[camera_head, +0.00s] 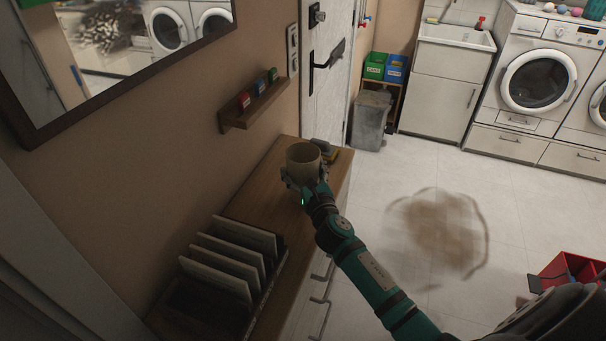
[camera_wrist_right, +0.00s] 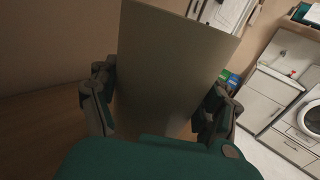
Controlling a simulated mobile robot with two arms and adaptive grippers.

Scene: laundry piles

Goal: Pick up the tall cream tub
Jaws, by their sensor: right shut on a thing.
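The tall cream tub (camera_head: 303,158) is upright at the far end of the wooden cabinet top. My right gripper (camera_head: 303,180) is shut around its sides. In the right wrist view the tub (camera_wrist_right: 170,65) fills the middle, with the fingers of my right gripper (camera_wrist_right: 158,112) on both sides of it. The tub's base is hidden behind the gripper, so I cannot tell whether it touches the cabinet top. My left gripper is not in view.
The wooden cabinet top (camera_head: 256,181) stands along the wall, with a file rack (camera_head: 225,262) at its near end. A small wall shelf (camera_head: 253,105) sits above. A grey bin (camera_head: 371,119) stands beyond the cabinet. A red crate (camera_head: 565,268) lies at right.

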